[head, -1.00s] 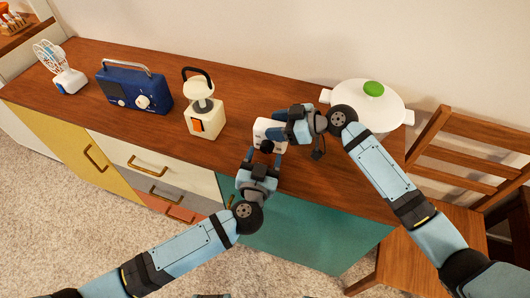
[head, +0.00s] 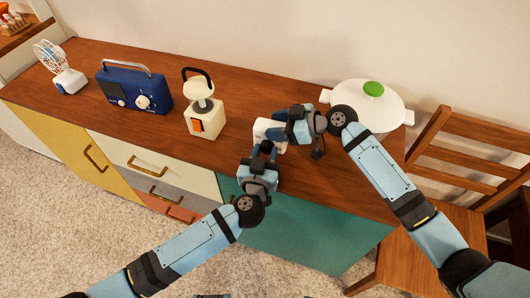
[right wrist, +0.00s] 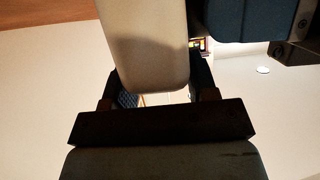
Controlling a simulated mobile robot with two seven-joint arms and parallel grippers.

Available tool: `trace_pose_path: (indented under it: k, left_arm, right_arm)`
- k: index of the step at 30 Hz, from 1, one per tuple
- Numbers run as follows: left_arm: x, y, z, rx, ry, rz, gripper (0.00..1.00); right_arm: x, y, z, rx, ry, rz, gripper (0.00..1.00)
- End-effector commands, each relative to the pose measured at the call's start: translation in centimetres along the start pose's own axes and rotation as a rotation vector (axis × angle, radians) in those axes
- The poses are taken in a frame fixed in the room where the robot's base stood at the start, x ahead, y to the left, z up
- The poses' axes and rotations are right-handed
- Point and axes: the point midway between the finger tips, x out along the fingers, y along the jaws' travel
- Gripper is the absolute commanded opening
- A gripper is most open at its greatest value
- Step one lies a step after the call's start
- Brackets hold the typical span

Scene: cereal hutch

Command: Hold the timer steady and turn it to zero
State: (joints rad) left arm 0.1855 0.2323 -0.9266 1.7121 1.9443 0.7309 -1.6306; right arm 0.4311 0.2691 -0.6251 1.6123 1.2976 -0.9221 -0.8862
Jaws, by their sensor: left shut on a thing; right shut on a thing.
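The timer (head: 263,128) is a small white box standing on the wooden top of the sideboard, partly hidden by my grippers. My right gripper (head: 274,128) is shut on the timer body from the right. In the right wrist view the pale timer body (right wrist: 145,50) sits between its fingers. My left gripper (head: 264,151) is at the timer's front face, shut on the dark dial there. The fingers cover the dial, so its setting cannot be read.
A cream appliance with a black handle (head: 205,118) stands left of the timer. A blue radio (head: 122,87) and a small fan (head: 66,79) stand further left. A wooden chair (head: 468,150) stands at the right.

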Motion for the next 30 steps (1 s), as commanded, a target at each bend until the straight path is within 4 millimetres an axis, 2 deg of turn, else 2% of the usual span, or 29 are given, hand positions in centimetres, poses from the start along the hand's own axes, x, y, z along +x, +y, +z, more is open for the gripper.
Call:
trace_pose_path:
  k: [4, 11, 12, 15, 25, 30]
  left_arm:
    - [0.0, 0.0, 0.0, -0.089, -0.004, 0.001, 0.13]
    - [0.0, 0.0, 0.0, -0.092, -0.004, 0.001, 0.13]
    - [0.0, 0.0, 0.0, -0.092, -0.004, 0.001, 0.39]
    - [0.0, 0.0, 0.0, -0.091, -0.004, 0.001, 0.62]
    - [-0.2, 0.0, 0.0, -0.091, -0.004, 0.001, 0.63]
    - [-2.4, 0.0, 0.1, -0.091, -0.006, 0.002, 0.63]
  right_arm:
    - [0.0, 0.0, 0.0, 0.000, 0.000, 0.001, 0.24]
    - [0.0, 0.0, 0.0, 0.000, 0.000, 0.001, 0.24]
    - [0.0, 0.0, 0.0, 0.000, 0.001, 0.001, 0.24]
    - [0.0, 0.0, 0.0, 0.000, 0.000, 0.001, 0.24]
    - [0.0, 0.0, 0.0, 0.000, 0.000, 0.001, 0.24]
    - [0.0, 0.0, 0.0, 0.000, 0.000, 0.001, 0.24]
